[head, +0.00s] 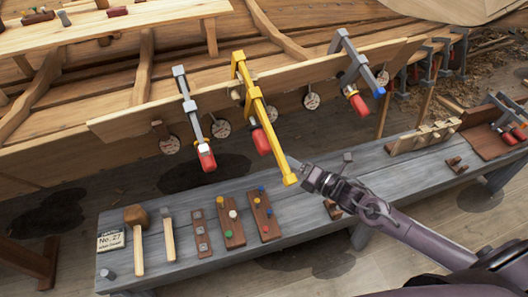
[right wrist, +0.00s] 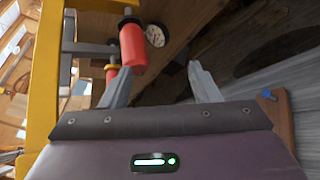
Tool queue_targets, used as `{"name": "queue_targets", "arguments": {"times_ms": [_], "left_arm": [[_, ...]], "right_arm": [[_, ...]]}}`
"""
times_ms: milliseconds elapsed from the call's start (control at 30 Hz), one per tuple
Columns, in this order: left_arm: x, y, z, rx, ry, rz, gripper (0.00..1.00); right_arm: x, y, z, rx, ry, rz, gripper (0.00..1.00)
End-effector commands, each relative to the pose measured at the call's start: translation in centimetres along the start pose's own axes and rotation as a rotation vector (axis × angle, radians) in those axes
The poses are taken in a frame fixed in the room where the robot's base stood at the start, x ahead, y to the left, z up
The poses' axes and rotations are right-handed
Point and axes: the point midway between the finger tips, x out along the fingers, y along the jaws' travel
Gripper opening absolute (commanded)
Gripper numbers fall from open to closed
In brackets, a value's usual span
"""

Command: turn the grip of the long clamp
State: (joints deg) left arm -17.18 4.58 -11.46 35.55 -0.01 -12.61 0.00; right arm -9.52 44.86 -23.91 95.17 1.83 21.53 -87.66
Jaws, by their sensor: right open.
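The yellow clamp (head: 258,105), the longest-looking one, hangs on the hull's plank edge, its bar slanting down toward the bench. Its red grip (head: 261,141) is below the plank. My right gripper (head: 292,163) is close to the lower part of the yellow bar, right of and below the grip. In the right wrist view, the yellow bar (right wrist: 42,75) runs down the left side. A red grip (right wrist: 133,47) is just beyond the left finger, not between the fingers. My right gripper there (right wrist: 160,68) is open and empty. My left gripper is not in view.
Grey clamps with red grips hang left (head: 192,115) and right (head: 352,75) of the yellow one. Round dials (head: 221,128) hang below the plank. The grey bench (head: 300,240) holds mallets (head: 138,222), peg boards (head: 231,228) and a wooden rack (head: 425,137).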

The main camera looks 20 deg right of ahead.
Motion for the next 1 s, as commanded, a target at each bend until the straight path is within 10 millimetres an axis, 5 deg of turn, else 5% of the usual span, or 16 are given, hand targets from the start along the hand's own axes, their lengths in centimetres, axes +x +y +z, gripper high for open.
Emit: {"name": "queue_targets", "arguments": {"times_ms": [100, 200, 600, 1000], "left_arm": [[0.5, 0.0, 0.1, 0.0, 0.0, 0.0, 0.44], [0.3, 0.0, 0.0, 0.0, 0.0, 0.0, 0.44], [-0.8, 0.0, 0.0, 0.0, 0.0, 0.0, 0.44], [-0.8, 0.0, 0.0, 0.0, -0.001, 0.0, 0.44]], "right_arm": [[0.5, 2.7, -0.1, -0.112, 0.022, 0.077, 0.56], [1.2, 3.4, 0.1, -0.132, 0.021, 0.092, 0.56], [7.1, 3.8, 0.0, -0.128, 0.018, 0.088, 0.56], [8.2, 3.8, -0.2, -0.127, 0.022, 0.086, 0.56]]}}
